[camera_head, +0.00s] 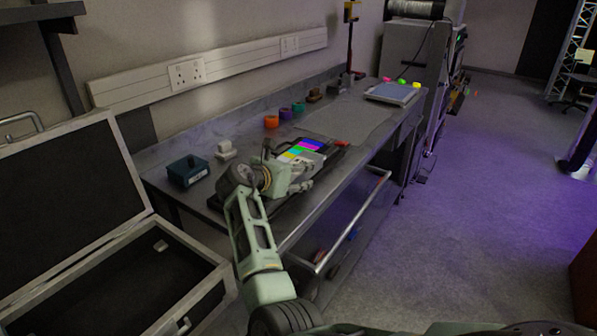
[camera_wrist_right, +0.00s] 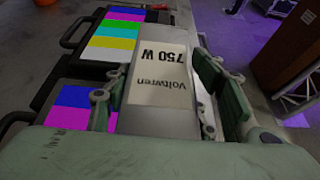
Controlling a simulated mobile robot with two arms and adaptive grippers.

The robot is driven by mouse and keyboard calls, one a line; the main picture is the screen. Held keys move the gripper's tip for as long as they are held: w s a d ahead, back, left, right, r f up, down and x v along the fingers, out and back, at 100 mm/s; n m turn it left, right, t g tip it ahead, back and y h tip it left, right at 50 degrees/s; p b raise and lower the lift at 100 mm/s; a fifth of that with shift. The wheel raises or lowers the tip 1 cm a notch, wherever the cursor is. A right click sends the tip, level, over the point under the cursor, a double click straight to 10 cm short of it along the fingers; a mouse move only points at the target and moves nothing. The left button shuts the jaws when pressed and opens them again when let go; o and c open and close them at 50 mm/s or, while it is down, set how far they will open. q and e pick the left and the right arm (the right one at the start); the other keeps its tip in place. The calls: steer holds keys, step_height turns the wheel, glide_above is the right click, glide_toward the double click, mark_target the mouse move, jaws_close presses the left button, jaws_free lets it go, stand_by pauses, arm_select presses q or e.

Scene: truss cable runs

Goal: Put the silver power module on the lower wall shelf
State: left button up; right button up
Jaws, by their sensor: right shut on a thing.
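The silver power module (camera_wrist_right: 158,85) is a pale box with a white label reading "Voltwren 750 W". My right gripper (camera_wrist_right: 160,108) has a finger on each side of it and is shut on it. In the head view my right gripper (camera_head: 305,178) is over the near part of the workbench (camera_head: 345,125), next to a monitor with colour bars (camera_head: 302,150). The module is mostly hidden there. A dark wall shelf (camera_head: 42,12) with a bracket shows at the top left; I cannot tell whether it is the lower one. My left gripper is not in view.
An open flight case (camera_head: 75,190) stands at the left, below the shelf. A socket rail (camera_head: 215,65) runs along the wall.

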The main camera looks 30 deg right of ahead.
mark_target(298, 156)
steer(key=c, duration=0.3)
steer(key=shift+w+r, duration=0.1)
steer(key=shift+r, duration=0.55)
jaws_close()
steer(key=r, duration=0.3)
steer(key=shift+d+r, duration=0.2)
steer(key=s+d+r, duration=0.7)
steer(key=s+d, duration=0.1)
steer(key=s+a+f+n+t, duration=0.1)
steer(key=s+a+f, duration=0.2)
steer(key=s+a, duration=0.3)
steer(key=s+a+f+n+t+y+p, duration=0.1)
steer(key=s+a+f, duration=0.3)
steer(key=a, duration=1.1)
steer(key=s+a+f+n+t+p, duration=0.1)
steer(key=s+a+f, duration=0.2)
steer(key=s+a, duration=0.6)
steer(key=shift+s+a+f+y, duration=0.15)
steer(key=shift+s+a+y, duration=0.25)
steer(key=shift+a, duration=0.4)
